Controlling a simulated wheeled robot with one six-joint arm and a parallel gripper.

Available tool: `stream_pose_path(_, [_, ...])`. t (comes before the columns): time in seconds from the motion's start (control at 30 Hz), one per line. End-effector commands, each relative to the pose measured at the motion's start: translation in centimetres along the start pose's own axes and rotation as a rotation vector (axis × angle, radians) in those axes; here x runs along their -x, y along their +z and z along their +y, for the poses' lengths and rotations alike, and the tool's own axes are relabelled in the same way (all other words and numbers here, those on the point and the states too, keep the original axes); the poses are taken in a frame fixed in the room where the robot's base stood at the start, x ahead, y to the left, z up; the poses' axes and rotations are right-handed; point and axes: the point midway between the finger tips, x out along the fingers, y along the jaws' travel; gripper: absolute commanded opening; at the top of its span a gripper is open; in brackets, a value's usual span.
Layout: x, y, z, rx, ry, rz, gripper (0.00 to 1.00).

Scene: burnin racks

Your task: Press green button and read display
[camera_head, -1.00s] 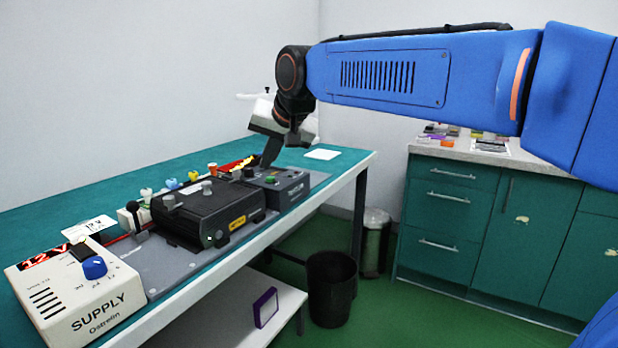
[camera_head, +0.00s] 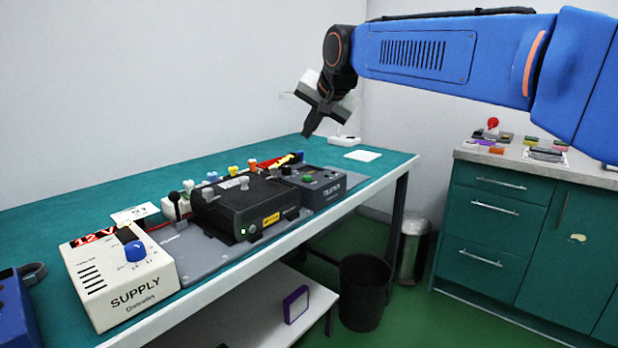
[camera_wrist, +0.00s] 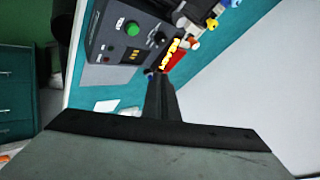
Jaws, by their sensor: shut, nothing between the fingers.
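The green button (camera_head: 307,178) sits on top of a dark grey box (camera_head: 326,193) at the right end of the row on the bench. In the wrist view the green button (camera_wrist: 133,28) shows large on the box, beside a small yellow-lit display (camera_wrist: 128,56) too blurred to read. A red display strip with yellow characters (camera_wrist: 172,57) lies near it; I cannot read it. My gripper (camera_head: 307,133) is shut and empty, in the air above and behind the box, apart from the button. In the wrist view its fingers (camera_wrist: 162,85) point toward the box.
A black fixture (camera_head: 245,205) stands left of the box, with a black lever (camera_head: 175,208) beside it. A white supply unit (camera_head: 120,285) with a blue knob is at the front left. A white card (camera_head: 362,155) lies on the bench's far right. A black bin (camera_head: 364,290) stands below.

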Motion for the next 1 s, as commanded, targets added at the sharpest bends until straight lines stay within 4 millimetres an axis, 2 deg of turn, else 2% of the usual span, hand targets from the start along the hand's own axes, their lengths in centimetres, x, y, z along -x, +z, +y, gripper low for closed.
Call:
stream_pose_path(0.17, [-0.8, 0.6, 0.6, 0.000, 0.002, -0.002, 0.00])
stream_pose_path(0.7, [-5.0, 3.7, 3.7, 0.000, 0.002, -0.001, 0.00])
stream_pose_path(1.0, [-6.0, 4.4, 4.4, 0.000, 0.001, 0.000, 0.00])
